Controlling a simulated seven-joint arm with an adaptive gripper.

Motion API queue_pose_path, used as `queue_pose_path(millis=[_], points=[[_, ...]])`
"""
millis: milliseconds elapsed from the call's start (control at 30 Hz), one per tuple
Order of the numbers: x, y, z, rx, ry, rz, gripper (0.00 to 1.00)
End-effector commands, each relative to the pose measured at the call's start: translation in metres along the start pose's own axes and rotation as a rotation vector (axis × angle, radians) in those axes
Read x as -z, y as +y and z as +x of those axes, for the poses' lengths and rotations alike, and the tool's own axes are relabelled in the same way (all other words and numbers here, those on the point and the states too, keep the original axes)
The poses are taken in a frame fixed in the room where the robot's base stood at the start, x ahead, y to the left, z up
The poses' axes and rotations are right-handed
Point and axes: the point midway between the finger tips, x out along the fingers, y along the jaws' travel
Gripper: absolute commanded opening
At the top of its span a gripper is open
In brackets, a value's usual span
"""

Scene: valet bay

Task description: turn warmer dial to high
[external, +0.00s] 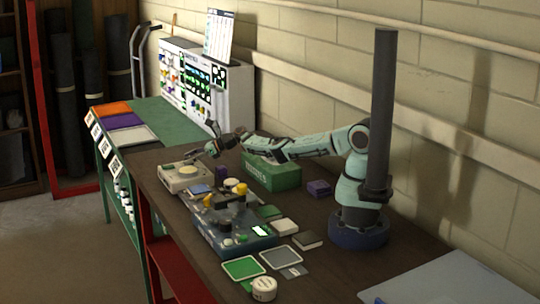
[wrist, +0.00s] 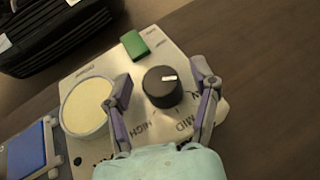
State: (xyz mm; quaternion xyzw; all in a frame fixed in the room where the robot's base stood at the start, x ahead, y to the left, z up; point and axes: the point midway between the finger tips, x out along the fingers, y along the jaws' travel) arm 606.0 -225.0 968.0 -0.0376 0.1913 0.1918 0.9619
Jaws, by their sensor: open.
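The warmer (external: 178,184) is a cream box on the workbench, with a pale round plate (wrist: 88,106) on its top. In the wrist view its black dial (wrist: 162,86) carries a short white mark at the upper right. The words HIGH and MID are printed below the dial; a third label at right is partly hidden by a finger. My gripper (wrist: 161,74) is open, one finger on each side of the dial, with gaps visible. In the external view my gripper (external: 212,150) is over the warmer, and the dial cannot be made out.
A green block (wrist: 134,45) sits on the warmer's edge near the dial. A blue pad (wrist: 27,152) lies beside the warmer. A green box (external: 270,176) stands below my arm. Bare bench shows at right in the wrist view.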

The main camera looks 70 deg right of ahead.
Motion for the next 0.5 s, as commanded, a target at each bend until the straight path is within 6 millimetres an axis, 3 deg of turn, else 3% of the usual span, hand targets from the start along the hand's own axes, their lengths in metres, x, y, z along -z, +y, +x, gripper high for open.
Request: queue_pose_path(millis=[267, 433, 467, 500], points=[[-0.0001, 0.0, 0.0013, 0.001, 0.0, -0.001, 0.61], [-0.0002, 0.0001, 0.0012, 0.0, 0.0, 0.0, 0.07], [-0.0002, 0.0001, 0.0013, 0.0, 0.0, -0.001, 0.0], [-0.0002, 0.0002, 0.0013, 0.0, 0.0, 0.0, 0.0]])
